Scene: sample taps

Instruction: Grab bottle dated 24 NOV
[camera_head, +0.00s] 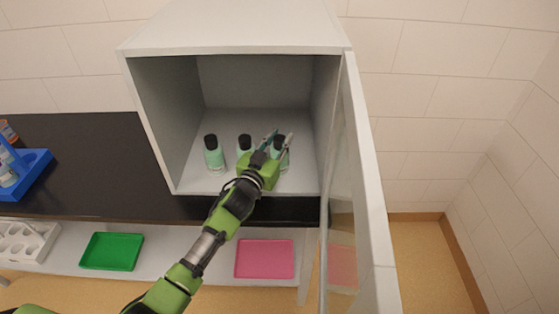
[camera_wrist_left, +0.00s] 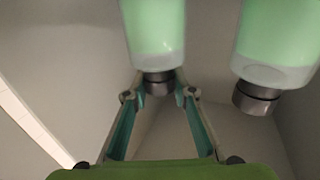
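Three pale green bottles with dark caps stand in a row inside the open grey cabinet: a left bottle (camera_head: 214,158), a middle bottle (camera_head: 244,146) and a right bottle (camera_head: 281,158). No date is readable on any of them. My left gripper (camera_head: 279,139) reaches into the cabinet at the right bottle, its fingers apart and partly covering it. In the left wrist view, which looks upside down, one bottle (camera_wrist_left: 153,28) has its cap between the fingertips; I cannot tell if they touch it. Another bottle (camera_wrist_left: 280,40) is beside it, outside the fingers. My right gripper is not in view.
The cabinet (camera_head: 235,48) stands on a black counter (camera_head: 90,165), its glass door (camera_head: 345,190) swung open at the right. A blue rack (camera_head: 33,168) is at far left. Below are a white rack (camera_head: 25,240), a green tray (camera_head: 111,251) and a pink tray (camera_head: 264,259).

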